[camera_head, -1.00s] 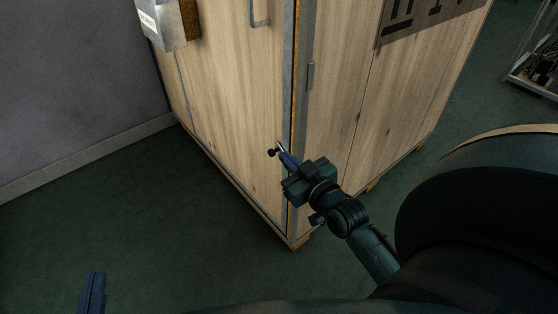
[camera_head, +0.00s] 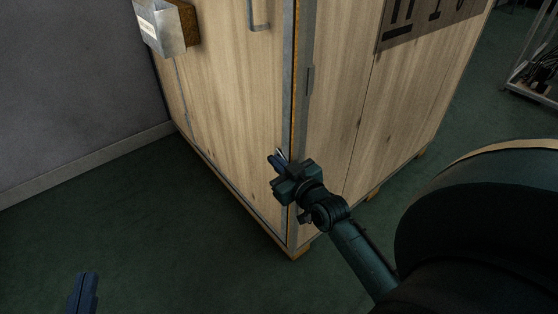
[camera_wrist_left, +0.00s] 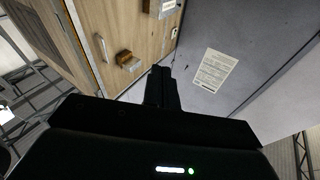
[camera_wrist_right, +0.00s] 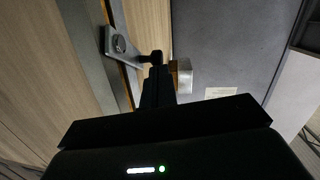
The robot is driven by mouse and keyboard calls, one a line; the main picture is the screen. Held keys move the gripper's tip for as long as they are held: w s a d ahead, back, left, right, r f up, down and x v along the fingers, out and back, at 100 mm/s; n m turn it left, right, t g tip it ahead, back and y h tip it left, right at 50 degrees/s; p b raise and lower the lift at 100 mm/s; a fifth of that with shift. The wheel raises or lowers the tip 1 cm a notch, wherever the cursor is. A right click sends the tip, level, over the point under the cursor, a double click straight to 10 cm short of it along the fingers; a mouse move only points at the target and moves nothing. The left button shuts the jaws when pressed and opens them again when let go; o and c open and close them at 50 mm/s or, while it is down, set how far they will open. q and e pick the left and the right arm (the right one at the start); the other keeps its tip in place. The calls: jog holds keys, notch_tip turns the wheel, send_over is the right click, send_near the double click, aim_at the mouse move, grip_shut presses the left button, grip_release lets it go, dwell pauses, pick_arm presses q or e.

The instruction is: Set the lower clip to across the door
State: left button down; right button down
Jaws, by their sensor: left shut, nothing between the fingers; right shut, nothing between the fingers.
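The wooden door (camera_head: 225,110) is the left face of the crate-like cabinet, with its edge at the orange-lined seam. The lower clip (camera_wrist_right: 119,42) shows in the right wrist view as a grey plate by the seam, its arm reaching right to a black knob (camera_wrist_right: 155,57) in front of the door side. In the head view it is mostly hidden by my right gripper (camera_head: 275,157). That gripper is shut and empty, its tips close to the knob; I cannot tell if they touch. My left gripper (camera_head: 84,285) is shut and empty, low at the left, far from the clip.
A door handle (camera_head: 259,14) is above. A grey metal box (camera_head: 162,27) sticks out at the upper left. A narrow grey piece (camera_head: 310,80) is on the post above my right gripper. A grey wall (camera_head: 80,80) stands left. The green floor (camera_head: 150,220) before the door is clear.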

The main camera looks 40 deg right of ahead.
pick_arm(q)
jog(key=shift+a+f+n+g+y+p, duration=0.25)
jog(key=shift+a+g+y+p, duration=0.4)
jog(key=shift+p, duration=0.75)
jog(key=shift+a+f+n+g+y+p, duration=0.15)
jog(key=shift+a+f+g+y+p, duration=0.25)
jog(key=shift+y+p, duration=0.7)
pick_arm(e)
jog(key=shift+w+a+f+g+p, duration=0.1)
jog(key=shift+w+f+g+p, duration=0.25)
jog(key=shift+w+g, duration=0.4)
pick_arm(q)
jog(key=shift+r+h, duration=0.1)
jog(key=shift+h, duration=0.25)
pick_arm(e)
jog(key=shift+w, duration=0.1)
